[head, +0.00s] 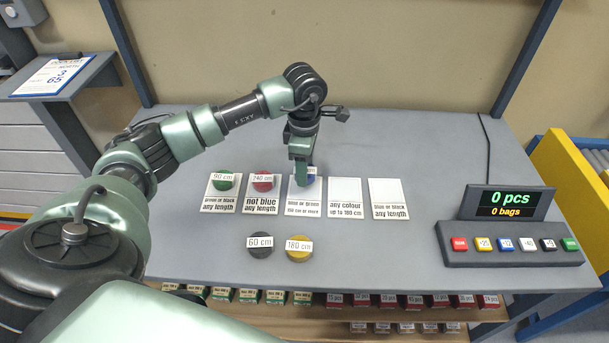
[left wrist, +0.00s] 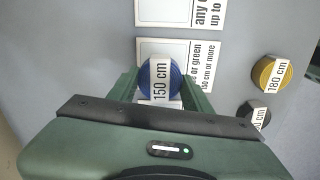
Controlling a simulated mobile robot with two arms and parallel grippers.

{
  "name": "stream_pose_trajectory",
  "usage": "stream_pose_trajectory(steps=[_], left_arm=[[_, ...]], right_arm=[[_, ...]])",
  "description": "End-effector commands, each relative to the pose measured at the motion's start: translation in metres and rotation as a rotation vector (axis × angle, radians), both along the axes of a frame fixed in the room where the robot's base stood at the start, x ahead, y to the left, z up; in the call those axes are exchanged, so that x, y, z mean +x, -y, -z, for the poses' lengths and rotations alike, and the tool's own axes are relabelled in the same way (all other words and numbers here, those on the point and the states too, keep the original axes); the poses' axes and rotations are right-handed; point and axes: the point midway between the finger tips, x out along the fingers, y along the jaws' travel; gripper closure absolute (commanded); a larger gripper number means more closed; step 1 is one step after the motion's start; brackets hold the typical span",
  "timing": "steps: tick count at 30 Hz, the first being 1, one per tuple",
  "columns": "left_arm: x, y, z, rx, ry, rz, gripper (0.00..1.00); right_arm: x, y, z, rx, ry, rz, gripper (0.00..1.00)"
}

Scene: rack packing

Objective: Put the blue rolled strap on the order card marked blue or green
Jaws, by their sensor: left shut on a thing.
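The blue rolled strap (left wrist: 173,71), labelled 150 cm, is between the fingers of my left gripper (left wrist: 163,95), which is shut on it. It is over the order card marked blue or green, 150 cm or more (left wrist: 203,62). In the head view this card (head: 304,208) is the middle one of the row, and the strap (head: 311,180) is mostly hidden behind my left gripper (head: 303,178). I cannot tell whether the strap touches the card. My right gripper is not in view.
A green strap (head: 222,184) and a red strap (head: 263,184) lie on the two left cards. The two right cards (head: 345,193) (head: 387,195) are empty. A black strap (head: 260,249) and a yellow strap (head: 299,256) lie in front. A button console (head: 512,257) stands at right.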

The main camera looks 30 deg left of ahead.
Motion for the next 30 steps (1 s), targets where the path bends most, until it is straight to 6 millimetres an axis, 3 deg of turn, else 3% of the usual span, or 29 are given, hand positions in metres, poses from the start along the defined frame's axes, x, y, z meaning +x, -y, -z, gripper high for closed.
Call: stream_pose_trajectory(steps=[7, 18, 19, 20, 21, 30], left_arm=[[-0.001, 0.000, 0.034, 0.001, -0.004, 0.000, 0.92], [0.000, 0.000, 0.040, 0.001, 0.000, 0.000, 0.92], [0.000, 0.000, 0.039, 0.001, 0.000, 0.000, 0.42], [0.000, 0.000, 0.038, 0.001, 0.000, 0.000, 0.34], [0.000, 0.000, 0.038, 0.001, -0.001, 0.000, 0.29], [0.000, 0.000, 0.037, 0.001, -0.001, 0.000, 0.29]], right_arm=[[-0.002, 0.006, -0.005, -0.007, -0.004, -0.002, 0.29], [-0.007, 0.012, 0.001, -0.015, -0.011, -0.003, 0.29], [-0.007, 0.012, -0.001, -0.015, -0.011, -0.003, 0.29], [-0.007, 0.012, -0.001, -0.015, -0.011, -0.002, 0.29], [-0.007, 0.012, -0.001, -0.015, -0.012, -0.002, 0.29], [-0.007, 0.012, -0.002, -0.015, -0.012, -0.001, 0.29]])
